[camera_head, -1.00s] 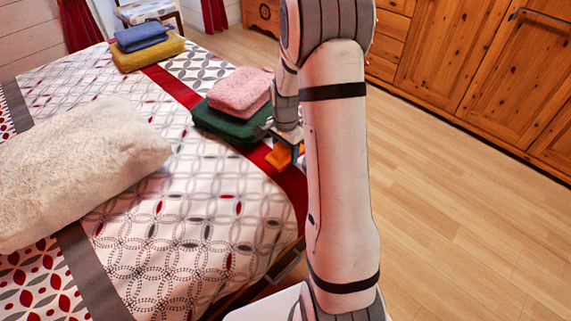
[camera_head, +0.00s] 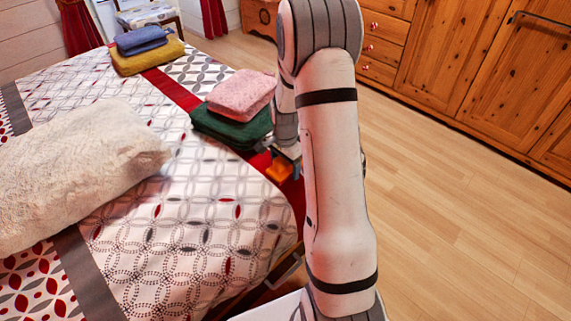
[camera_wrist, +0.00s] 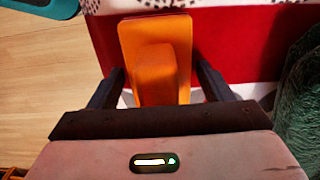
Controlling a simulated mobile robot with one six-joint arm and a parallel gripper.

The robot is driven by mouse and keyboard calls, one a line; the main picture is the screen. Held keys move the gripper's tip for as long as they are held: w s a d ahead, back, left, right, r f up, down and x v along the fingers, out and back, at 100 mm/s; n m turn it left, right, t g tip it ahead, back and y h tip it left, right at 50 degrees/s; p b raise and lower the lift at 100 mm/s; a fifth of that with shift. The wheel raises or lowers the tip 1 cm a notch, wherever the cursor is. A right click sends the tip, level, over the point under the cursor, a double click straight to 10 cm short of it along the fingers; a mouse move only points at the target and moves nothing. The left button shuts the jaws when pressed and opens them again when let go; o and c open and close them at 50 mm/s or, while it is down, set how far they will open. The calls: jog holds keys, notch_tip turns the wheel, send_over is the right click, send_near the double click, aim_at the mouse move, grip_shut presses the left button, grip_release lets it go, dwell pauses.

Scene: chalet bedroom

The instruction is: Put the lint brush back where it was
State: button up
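The orange lint brush (camera_wrist: 157,35) fills the space between the fingertips of my gripper (camera_wrist: 160,70) in the wrist view, with its raised block towards me. The fingers are on both sides of it and appear to hold it. In the head view the brush (camera_head: 279,169) is a small orange shape by the red stripe of the bed (camera_head: 215,185), near the bed's right edge. My gripper (camera_head: 287,153) is just above it, partly hidden by my arm. I cannot tell whether the brush touches the bedspread.
A pink towel (camera_head: 240,93) lies on a green one (camera_head: 230,127) just left of my gripper; the green one (camera_wrist: 300,105) borders the wrist view's right side. Blue and yellow towels (camera_head: 148,60) and a fluffy pillow (camera_head: 75,170) are also on the bed. Open wooden floor (camera_head: 450,220) lies right.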

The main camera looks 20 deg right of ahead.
jog(key=shift+o, duration=0.4)
notch_tip(320, 180, up, 12)
jog(key=shift+r+p, duration=0.2)
jog(key=shift+p, duration=1.05)
jog(key=s+a+r+n, duration=0.3)
jog(key=s+n, duration=0.1)
jog(key=s, duration=0.3)
jog(key=s+a+r+n+t, duration=0.1)
jog(key=s+a+r+n, duration=0.3)
jog(key=s, duration=0.4)
jog(key=s+a+r+n, duration=0.3)
jog(key=s+r+n, duration=0.1)
jog(key=s, duration=0.3)
jog(key=shift+s+a+n+t, duration=0.2)
jog(key=shift+n+t, duration=0.2)
jog(key=shift+n, duration=0.4)
